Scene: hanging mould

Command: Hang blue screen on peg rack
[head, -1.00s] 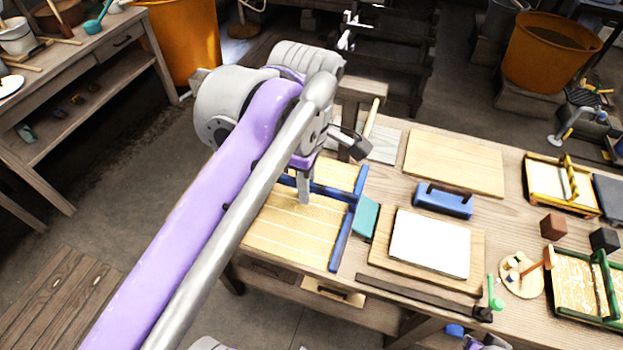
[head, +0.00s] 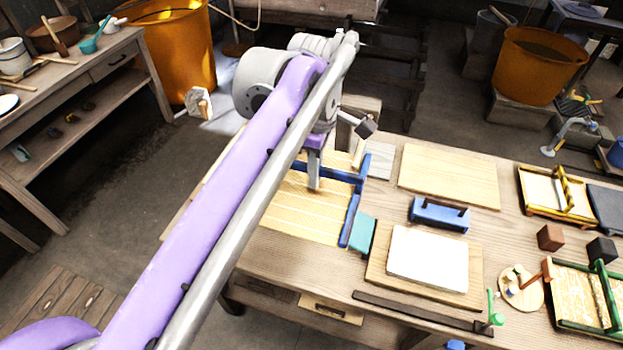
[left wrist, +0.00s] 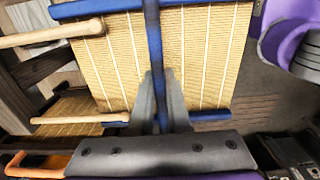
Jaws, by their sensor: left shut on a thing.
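The blue screen (head: 318,216) has blue bars and a straw-coloured mesh with pale lines. My left gripper (head: 314,186) is shut on its middle blue bar, and my arm hides its left part. In the left wrist view the fingers (left wrist: 160,98) clasp that bar, with the mesh of the screen (left wrist: 205,60) on both sides. The peg rack (head: 358,112) is wooden and mostly hidden behind my gripper. In the left wrist view two of its round pegs, an upper one (left wrist: 50,35) and a lower one (left wrist: 80,118), overlap the screen's left side. I cannot tell whether they touch it.
On the bench, a teal block (head: 362,234), a blue box with handle (head: 438,215) and a white slab on a board (head: 428,259) lie right of the screen. A bare board (head: 449,175) lies behind. Another straw-coloured mesh (left wrist: 70,108) shows beyond the pegs.

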